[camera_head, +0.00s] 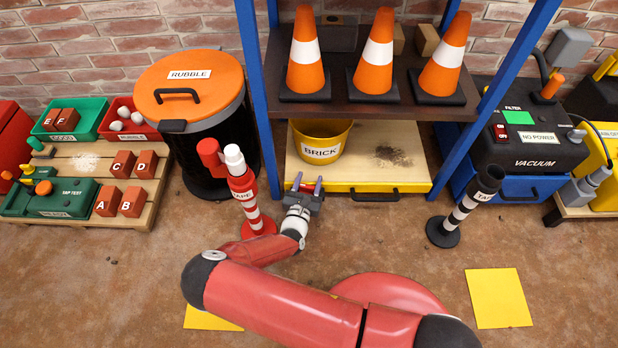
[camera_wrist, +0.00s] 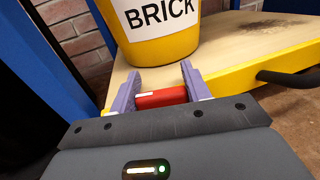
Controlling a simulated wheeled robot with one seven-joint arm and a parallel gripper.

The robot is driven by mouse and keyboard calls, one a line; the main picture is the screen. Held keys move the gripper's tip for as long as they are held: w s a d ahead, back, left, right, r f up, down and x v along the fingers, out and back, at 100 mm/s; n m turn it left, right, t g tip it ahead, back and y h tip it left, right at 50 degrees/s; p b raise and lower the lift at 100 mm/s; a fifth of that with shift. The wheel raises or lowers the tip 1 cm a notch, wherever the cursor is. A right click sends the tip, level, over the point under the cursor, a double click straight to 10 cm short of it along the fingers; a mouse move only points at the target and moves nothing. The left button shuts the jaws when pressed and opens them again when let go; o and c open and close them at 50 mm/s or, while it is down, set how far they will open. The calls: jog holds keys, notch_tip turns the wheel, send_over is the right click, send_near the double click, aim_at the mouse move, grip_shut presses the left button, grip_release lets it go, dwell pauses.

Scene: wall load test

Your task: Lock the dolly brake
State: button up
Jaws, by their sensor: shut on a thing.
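The dolly (camera_head: 415,184) is a low wooden platform with a yellow front edge, standing under the shelf. A small red block (camera_wrist: 160,98), apparently the dolly brake, is at the dolly's front left in the wrist view. My gripper (camera_head: 308,183) is at that front left corner. Its purple fingers (camera_wrist: 158,78) are on both sides of the red block, shut on it. Whether the brake is locked cannot be told.
A yellow BRICK bucket (camera_head: 320,150) stands on the dolly. A black handle (camera_head: 375,196) is on its front. A red-and-white TAPE post (camera_head: 243,185) stands close left of my gripper; a black-and-white post (camera_head: 465,212) stands right. Blue shelf legs (camera_head: 257,95) flank the dolly.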

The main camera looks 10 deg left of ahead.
aim_at(307, 188)
jog(key=shift+o, duration=0.2)
jog(key=n+y+p, duration=0.1)
jog(key=p, duration=0.1)
jog(key=n+y+p, duration=0.1)
jog(key=y+p, duration=0.1)
jog(key=shift+a+r, duration=0.1)
jog(key=shift+r, duration=0.25)
jog(key=shift+a+f+n+g+y+p, duration=0.15)
jog(key=shift+f+n+g+y+p, duration=0.2)
jog(key=shift+y, duration=0.35)
jog(key=o, duration=1)
jog(key=shift+c, duration=0.2)
jog(key=shift+p+v, duration=0.3)
jog(key=shift+v, duration=3.65)
jog(key=shift+w, duration=0.1)
